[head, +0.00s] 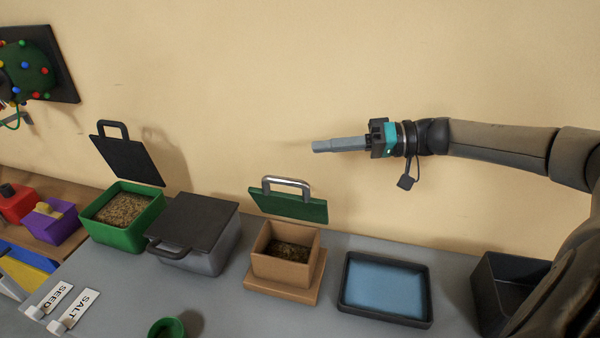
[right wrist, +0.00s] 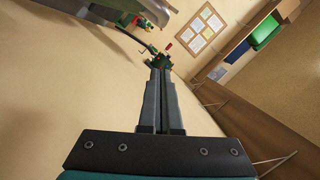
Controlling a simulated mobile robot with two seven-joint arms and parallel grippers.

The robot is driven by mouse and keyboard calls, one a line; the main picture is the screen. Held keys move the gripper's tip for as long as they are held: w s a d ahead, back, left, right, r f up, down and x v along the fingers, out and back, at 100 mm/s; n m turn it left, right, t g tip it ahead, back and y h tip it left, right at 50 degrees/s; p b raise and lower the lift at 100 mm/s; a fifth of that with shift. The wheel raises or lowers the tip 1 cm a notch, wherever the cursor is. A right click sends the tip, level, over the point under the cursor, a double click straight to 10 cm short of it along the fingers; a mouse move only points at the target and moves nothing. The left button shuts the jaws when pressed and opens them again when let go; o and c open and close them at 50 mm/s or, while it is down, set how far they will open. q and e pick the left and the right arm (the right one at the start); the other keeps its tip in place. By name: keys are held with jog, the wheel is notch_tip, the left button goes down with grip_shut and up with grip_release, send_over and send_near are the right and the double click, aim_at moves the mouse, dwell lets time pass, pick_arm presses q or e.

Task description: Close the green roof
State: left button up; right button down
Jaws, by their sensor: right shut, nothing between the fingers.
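The green roof (head: 288,206) is a flat green lid with a silver handle (head: 286,184). It stands tilted up and open at the back of a tan box (head: 286,263) with brown grain-like filling. My right gripper (head: 314,146) is shut and empty, pointing left, above and a little right of the green roof and apart from it. In the right wrist view its two fingers (right wrist: 161,92) lie together with nothing between them. The green roof cannot be made out in the right wrist view. My left gripper is not in view.
Left of the tan box stand a grey box with a closed dark lid (head: 195,219) and a green box (head: 122,212) with its black lid (head: 128,158) raised. A blue-bottomed tray (head: 385,289) and a dark bin (head: 498,283) are at right. A small green cup (head: 167,327) is in front.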

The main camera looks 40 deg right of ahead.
aim_at(290, 200)
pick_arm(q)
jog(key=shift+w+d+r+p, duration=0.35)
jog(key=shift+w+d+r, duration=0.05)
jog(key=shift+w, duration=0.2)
pick_arm(e)
jog(key=shift+w+a+f, duration=0.1)
jog(key=shift+a+f, duration=0.4)
jog(key=shift+a, duration=0.45)
jog(key=shift+w+a+f, duration=0.15)
jog(key=shift+a+f, duration=0.4)
jog(key=shift+a, duration=0.45)
jog(key=shift+w+a+f, duration=0.1)
jog(key=shift+a+f, duration=0.4)
jog(key=shift+a, duration=0.45)
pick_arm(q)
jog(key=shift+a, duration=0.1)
